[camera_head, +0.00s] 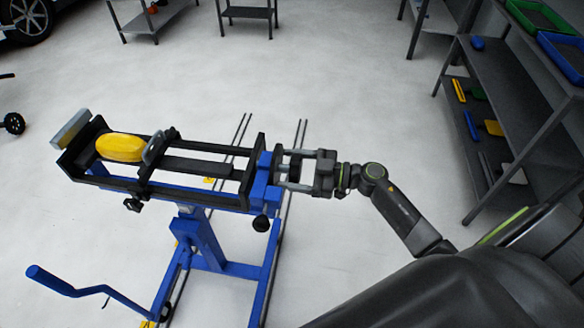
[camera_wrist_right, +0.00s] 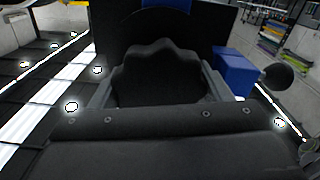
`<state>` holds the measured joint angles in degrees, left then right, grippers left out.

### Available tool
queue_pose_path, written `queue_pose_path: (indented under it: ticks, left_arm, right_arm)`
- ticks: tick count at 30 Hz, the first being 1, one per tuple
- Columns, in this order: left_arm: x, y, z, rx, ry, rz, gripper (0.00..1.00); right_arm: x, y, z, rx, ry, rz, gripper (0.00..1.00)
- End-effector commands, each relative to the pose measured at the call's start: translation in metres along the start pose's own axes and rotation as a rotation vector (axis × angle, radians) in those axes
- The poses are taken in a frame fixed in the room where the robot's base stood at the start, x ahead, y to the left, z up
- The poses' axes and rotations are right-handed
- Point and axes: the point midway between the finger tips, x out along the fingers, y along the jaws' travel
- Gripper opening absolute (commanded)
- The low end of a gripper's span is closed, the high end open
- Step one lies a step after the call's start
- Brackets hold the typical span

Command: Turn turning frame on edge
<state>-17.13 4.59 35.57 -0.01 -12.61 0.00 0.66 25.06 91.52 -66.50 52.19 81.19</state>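The black turning frame (camera_head: 205,148) lies roughly level on top of a blue stand (camera_head: 204,240). A yellow rounded part (camera_head: 120,147) sits in it near the left end, beside a grey-black clamp piece (camera_head: 155,148). My right gripper (camera_head: 292,169) is at the frame's right end, next to the blue end bracket. Its two grey fingers lie on either side of a dark scalloped knob. In the right wrist view this knob (camera_wrist_right: 158,75) fills the space between the fingers and appears gripped. The fingertips' far ends are partly hidden there. My left gripper is not in view.
A blue crank handle (camera_head: 60,282) sticks out at the lower left. A small black knob (camera_head: 261,223) hangs below the frame's right end. Shelves with tools and trays (camera_head: 500,100) stand at the right. The floor around the stand is mostly clear.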

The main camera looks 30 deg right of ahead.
Motion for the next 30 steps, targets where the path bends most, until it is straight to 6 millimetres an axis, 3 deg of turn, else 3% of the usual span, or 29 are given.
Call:
queue_pose_path:
  ticks: [1, 8, 19, 30]
  left_arm:
    - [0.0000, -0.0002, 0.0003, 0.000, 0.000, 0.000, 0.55]
    - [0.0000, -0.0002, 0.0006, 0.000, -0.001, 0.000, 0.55]
    - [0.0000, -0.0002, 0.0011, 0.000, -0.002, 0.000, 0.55]
    - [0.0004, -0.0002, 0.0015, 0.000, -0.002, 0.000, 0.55]
  right_arm:
    - [-0.0002, 0.0000, 0.0001, 0.000, 0.000, 0.000, 0.58]
    - [-0.0003, 0.0000, 0.0000, 0.000, 0.000, 0.000, 0.30]
    - [-0.0003, -0.0002, 0.0001, -0.042, 0.000, 0.000, 0.30]
    - [-0.0003, -0.0008, 0.0003, -0.198, 0.000, 0.000, 0.30]
